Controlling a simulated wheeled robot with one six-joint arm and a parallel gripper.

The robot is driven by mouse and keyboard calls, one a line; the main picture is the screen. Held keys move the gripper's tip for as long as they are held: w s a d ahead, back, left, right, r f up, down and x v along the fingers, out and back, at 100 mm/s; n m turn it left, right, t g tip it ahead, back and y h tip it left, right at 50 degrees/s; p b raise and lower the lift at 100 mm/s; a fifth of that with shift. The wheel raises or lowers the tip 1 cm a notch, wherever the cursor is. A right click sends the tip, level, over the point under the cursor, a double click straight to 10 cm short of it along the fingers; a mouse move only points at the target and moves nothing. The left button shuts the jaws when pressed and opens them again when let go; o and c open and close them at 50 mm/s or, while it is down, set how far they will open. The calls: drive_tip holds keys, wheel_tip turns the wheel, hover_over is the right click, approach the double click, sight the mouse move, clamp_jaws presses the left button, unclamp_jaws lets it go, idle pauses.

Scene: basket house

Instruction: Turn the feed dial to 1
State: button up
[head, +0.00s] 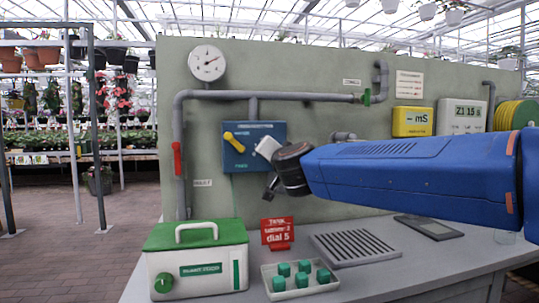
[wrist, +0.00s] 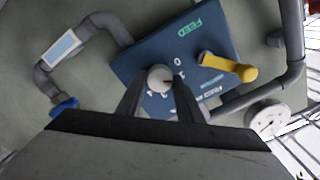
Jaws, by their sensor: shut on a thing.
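The blue panel (head: 280,131) is on the grey-green wall board; in the wrist view the panel (wrist: 150,59) bears the word FEED. The feed dial (wrist: 159,76) is a round pale knob on it, with a 0 and other small marks around it. My gripper (wrist: 159,84) is shut on the dial, one dark finger on each side. Which mark the dial points to is too small to tell. A yellow lever (head: 234,142) sits beside the dial; it also shows in the wrist view (wrist: 228,67).
Grey pipes (head: 178,120) with a red handle (head: 177,158) and a round gauge (head: 207,63) surround the panel.

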drive_tip(key=shift+f, duration=0.1)
drive_tip(key=o, duration=1)
drive_tip(key=shift+o, duration=0.2)
drive_tip(key=shift+s, duration=0.15)
drive_tip(key=v, duration=1.7)
drive_tip(key=shift+d, duration=0.15)
